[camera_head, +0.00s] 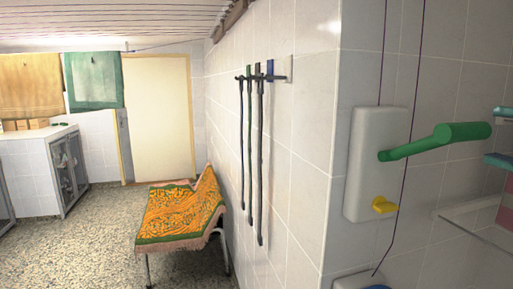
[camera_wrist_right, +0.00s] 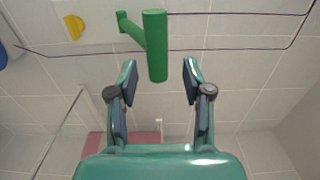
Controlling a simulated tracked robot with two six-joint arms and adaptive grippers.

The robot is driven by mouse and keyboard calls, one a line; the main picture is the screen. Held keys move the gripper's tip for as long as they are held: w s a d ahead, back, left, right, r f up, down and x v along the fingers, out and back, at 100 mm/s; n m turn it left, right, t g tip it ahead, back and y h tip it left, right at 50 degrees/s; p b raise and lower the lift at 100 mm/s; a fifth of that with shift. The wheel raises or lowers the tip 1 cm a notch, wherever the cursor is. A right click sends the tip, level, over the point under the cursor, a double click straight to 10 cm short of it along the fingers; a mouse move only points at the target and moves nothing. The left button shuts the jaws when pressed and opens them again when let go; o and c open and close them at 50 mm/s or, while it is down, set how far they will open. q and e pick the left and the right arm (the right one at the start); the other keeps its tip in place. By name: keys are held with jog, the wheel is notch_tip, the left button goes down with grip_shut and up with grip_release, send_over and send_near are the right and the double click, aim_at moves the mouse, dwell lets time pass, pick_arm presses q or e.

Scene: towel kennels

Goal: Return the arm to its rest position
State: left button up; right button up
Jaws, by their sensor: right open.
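My right gripper (camera_head: 494,134) shows only in part at the right edge of the head view, as teal fingers one above the other. In the right wrist view its two fingers (camera_wrist_right: 159,72) are spread apart with nothing clamped. A green lever handle (camera_head: 450,137) sticks out from a white wall plate (camera_head: 366,165). Its free end points at the gap between the fingertips; in the wrist view the handle (camera_wrist_right: 155,47) appears between them, untouched. I cannot tell how deep it reaches into the gap. My left gripper is not in view.
A yellow knob (camera_head: 383,205) sits low on the wall plate. A clear shelf edge (camera_head: 480,233) lies below the right gripper. Leads hang from a wall rack (camera_head: 262,78). A bench with an orange patterned towel (camera_head: 180,213) stands farther off. Speckled floor (camera_head: 80,255) is open at left.

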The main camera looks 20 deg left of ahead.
jog(key=shift+v, duration=1.25)
